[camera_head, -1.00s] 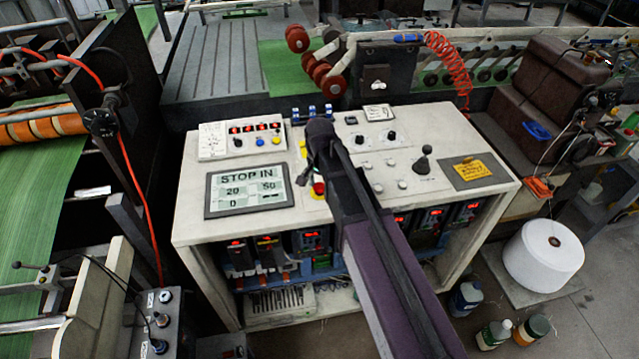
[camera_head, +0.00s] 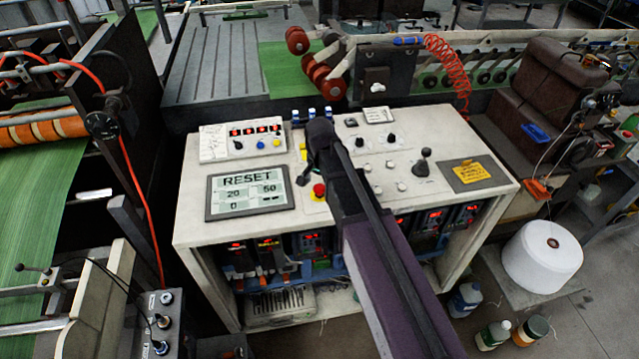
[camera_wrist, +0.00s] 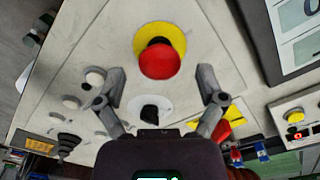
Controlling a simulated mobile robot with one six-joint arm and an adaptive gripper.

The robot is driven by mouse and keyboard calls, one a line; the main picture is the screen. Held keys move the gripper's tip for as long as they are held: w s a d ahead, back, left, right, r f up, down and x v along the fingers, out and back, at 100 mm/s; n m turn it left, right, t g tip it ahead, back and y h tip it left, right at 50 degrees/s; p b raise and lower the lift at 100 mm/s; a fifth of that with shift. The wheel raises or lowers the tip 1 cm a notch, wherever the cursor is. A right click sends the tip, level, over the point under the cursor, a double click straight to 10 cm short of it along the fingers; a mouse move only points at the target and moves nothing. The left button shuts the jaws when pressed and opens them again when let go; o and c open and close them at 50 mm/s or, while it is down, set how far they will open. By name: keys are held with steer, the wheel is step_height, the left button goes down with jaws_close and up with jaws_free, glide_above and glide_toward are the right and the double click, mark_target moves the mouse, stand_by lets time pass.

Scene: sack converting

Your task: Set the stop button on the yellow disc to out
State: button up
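The red stop button (camera_wrist: 160,61) stands on a black stem over the yellow disc (camera_wrist: 172,32) in the wrist view. A dark gap shows between its head and the disc. In the head view the stop button (camera_head: 319,189) shows just left of my arm. My gripper (camera_wrist: 162,74) is open, with one finger on each side of the button and clear space between them. The panel's display (camera_head: 249,191) reads RESET, with 20, 50 and 0 below. In the head view my arm covers part of the panel, and the fingers are hard to make out.
A black knob on a white disc (camera_wrist: 150,112) sits close below the button in the wrist view. White push buttons (camera_wrist: 95,76) and a black joystick (camera_head: 423,163) stand on the same panel. A white box with red digits (camera_head: 243,139) is at the panel's back left.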

mark_target(319, 187)
steer(key=shift+f, duration=0.15)
stand_by(0.3)
steer(key=shift+f+b, duration=0.5)
steer(key=shift+b, duration=0.2)
step_height(319, 187, up, 14)
steer(key=p, duration=1.4)
steer(key=s+d+f+n+b, duration=0.2)
steer(key=s+d+f+b, duration=0.3)
steer(key=d, duration=0.4)
steer(key=s+d+f+n+b, duration=0.3)
steer(key=s+d+f+b, duration=0.2)
steer(key=s+d, duration=0.2)
steer(key=shift+s+d+f+b, duration=0.25)
steer(key=shift+d+f+b, duration=0.1)
steer(key=shift+d, duration=0.9)
stand_by(1.9)
